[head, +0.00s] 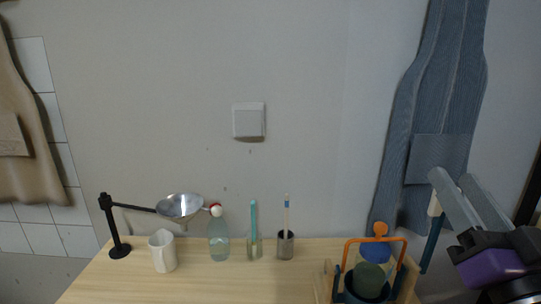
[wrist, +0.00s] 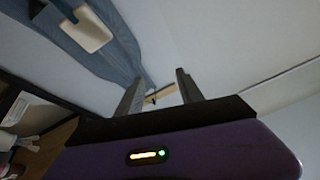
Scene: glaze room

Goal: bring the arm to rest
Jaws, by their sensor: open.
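My gripper (head: 451,178) is raised at the right of the head view, above the right end of the table and in front of the hanging blue apron. Its two grey fingers point up and to the left. In the wrist view my gripper (wrist: 158,78) is open, with a clear gap between the fingers and nothing held. The blue apron (wrist: 75,40) and bare wall show beyond the fingertips. Most of my arm is outside the head view.
A wooden table (head: 230,285) bears a white pitcher (head: 162,252), a metal bowl (head: 180,206) on a black stand, a bottle (head: 219,248), two cups with upright sticks (head: 254,247) (head: 286,246), and an orange-handled caddy (head: 348,252) near my gripper.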

